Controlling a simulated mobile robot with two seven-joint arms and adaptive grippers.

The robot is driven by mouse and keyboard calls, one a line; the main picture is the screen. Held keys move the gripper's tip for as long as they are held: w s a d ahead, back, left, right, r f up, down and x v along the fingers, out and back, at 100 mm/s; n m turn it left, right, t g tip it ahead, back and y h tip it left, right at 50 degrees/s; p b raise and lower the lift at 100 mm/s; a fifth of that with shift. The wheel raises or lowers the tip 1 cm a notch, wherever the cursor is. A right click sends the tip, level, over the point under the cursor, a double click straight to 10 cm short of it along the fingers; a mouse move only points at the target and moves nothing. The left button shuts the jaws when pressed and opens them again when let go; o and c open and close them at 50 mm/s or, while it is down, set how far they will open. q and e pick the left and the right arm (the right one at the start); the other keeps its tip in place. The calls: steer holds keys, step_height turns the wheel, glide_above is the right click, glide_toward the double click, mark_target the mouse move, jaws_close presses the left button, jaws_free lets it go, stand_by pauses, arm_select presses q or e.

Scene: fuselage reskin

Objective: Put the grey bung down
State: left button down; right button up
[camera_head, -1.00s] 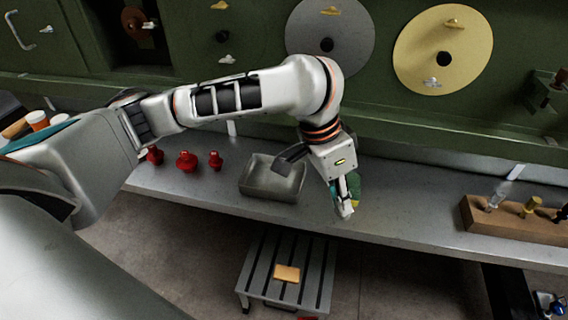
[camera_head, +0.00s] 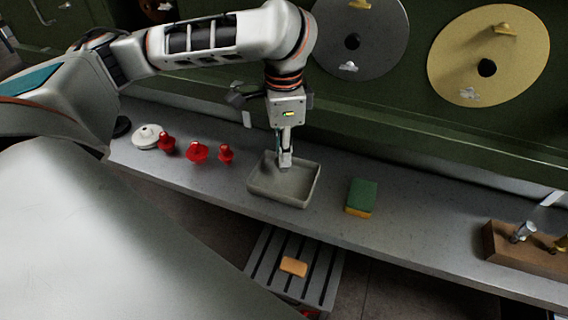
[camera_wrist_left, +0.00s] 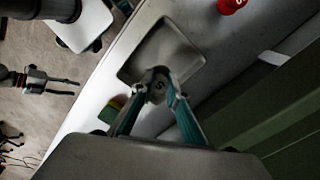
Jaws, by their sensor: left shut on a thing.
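My left gripper (camera_head: 286,158) points down over the grey metal tray (camera_head: 308,188) on the shelf. In the left wrist view its fingertips (camera_wrist_left: 158,88) are shut on the small grey bung (camera_wrist_left: 158,84), with the tray (camera_wrist_left: 184,52) right behind it. I cannot tell whether the bung touches the tray floor. In the head view the bung is barely distinguishable at the fingertips. My right gripper (camera_wrist_left: 74,87) shows at the left of the left wrist view, apparently open and empty, away from the shelf.
Several bungs, including a red one (camera_head: 197,151) and a white one (camera_head: 147,136), stand left of the tray. A green and yellow sponge (camera_head: 362,196) lies to its right. A wooden block (camera_head: 520,250) holds fasteners farther right. The green fuselage panel (camera_head: 400,130) rises behind.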

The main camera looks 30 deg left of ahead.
arm_select(q)
steer(key=shift+f, duration=2.15)
steer(key=c, duration=2)
jaws_free()
steer(key=shift+o, duration=0.2)
step_height(320, 180, up, 10)
steer(key=shift+w+r, duration=0.1)
steer(key=shift+r, duration=0.95)
